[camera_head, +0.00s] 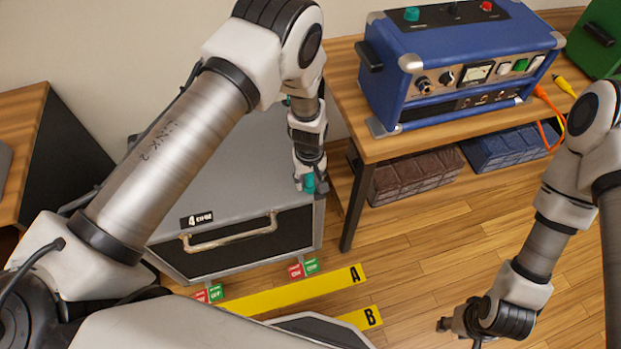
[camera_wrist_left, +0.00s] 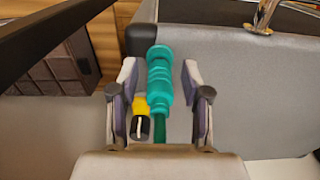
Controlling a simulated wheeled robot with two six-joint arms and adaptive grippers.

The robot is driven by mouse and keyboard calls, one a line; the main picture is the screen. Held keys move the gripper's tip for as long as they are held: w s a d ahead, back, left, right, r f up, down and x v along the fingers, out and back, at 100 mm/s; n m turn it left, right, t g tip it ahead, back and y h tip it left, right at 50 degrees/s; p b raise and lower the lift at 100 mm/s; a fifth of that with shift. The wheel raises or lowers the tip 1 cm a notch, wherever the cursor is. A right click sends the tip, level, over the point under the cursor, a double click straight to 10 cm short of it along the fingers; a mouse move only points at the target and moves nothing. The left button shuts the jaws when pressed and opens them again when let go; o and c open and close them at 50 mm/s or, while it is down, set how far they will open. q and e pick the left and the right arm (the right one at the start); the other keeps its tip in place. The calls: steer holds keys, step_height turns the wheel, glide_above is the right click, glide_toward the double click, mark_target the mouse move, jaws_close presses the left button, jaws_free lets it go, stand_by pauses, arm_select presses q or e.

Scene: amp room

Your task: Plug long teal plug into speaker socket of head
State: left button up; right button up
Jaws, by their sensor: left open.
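The long teal plug (camera_wrist_left: 160,80) lies between the two separated fingers of my left gripper (camera_wrist_left: 159,75) in the left wrist view. Its ribbed body runs along the gripper, with a gap showing on each side. In the head view the teal plug (camera_head: 309,184) shows at the fingertips of my left gripper (camera_head: 310,180), over the right edge of the grey cabinet (camera_head: 255,160). The blue amp head (camera_head: 460,60) stands on the wooden table at the upper right. I cannot pick out its speaker socket. My right gripper (camera_head: 455,326) is low at the lower right, its jaws unclear.
The cabinet has a front handle (camera_head: 230,235) and a "4 ohm" label (camera_head: 196,220). The wooden table (camera_head: 385,150) stands right of it. Orange and yellow cables (camera_head: 553,110) hang near the amp's right side. Yellow strips A (camera_head: 300,291) and B (camera_head: 362,318) lie in front.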

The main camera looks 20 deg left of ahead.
arm_select(q)
jaws_close()
steer(key=shift+r+p, duration=2.45)
steer(key=shift+r, duration=0.55)
